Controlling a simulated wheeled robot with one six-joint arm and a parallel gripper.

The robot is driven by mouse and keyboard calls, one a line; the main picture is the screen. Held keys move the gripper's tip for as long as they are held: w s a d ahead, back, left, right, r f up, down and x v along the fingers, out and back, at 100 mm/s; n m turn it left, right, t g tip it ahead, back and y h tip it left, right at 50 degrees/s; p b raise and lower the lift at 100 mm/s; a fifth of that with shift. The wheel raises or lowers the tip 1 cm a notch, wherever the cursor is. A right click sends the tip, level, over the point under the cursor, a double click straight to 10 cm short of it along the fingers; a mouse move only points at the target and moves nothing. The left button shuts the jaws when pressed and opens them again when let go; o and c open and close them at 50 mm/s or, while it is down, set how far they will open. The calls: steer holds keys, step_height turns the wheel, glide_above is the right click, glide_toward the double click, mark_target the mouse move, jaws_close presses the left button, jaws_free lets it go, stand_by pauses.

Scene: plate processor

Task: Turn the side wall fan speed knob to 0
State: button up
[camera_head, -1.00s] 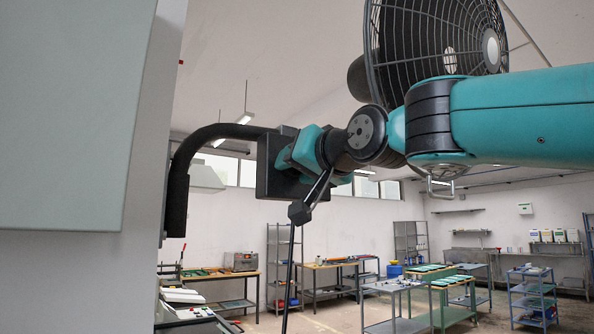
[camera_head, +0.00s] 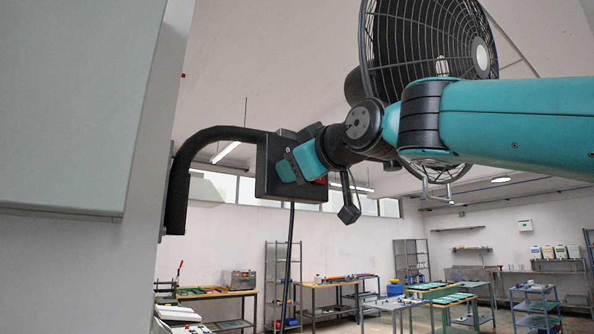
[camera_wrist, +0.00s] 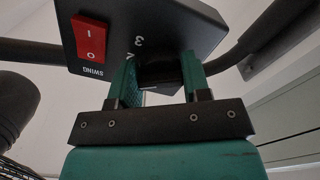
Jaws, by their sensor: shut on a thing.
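The fan's black control box (camera_head: 264,182) hangs on a bent black pipe beside a grey wall panel. In the wrist view the box (camera_wrist: 190,22) carries a red SWING rocker switch (camera_wrist: 90,40) and the numbers 3 and 2 near the knob. My gripper (camera_wrist: 160,75) has its two teal fingers shut on the dark knob (camera_wrist: 160,67), one on each side. The knob's pointer and the 0 mark cannot be made out. In the head view my gripper (camera_head: 290,166) is against the box and hides the knob.
The black bent pipe (camera_head: 178,180) joins the box to the wall. A caged fan (camera_head: 430,45) stands behind my arm at the upper right. A cable (camera_head: 288,260) hangs below the box. Workbenches and shelves (camera_head: 283,270) stand far off.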

steer(key=n+b, duration=0.1)
steer(key=n, duration=0.4)
steer(key=shift+n, duration=0.3)
steer(key=n, duration=0.5)
steer(key=shift+r+n+b, duration=0.15)
steer(key=shift+n+b, duration=0.15)
steer(key=shift+b, duration=0.05)
steer(key=o, duration=0.9)
steer(key=b+v, duration=0.7)
steer(key=v, duration=1)
steer(key=shift+s+d, duration=0.15)
steer(key=shift+d, duration=0.1)
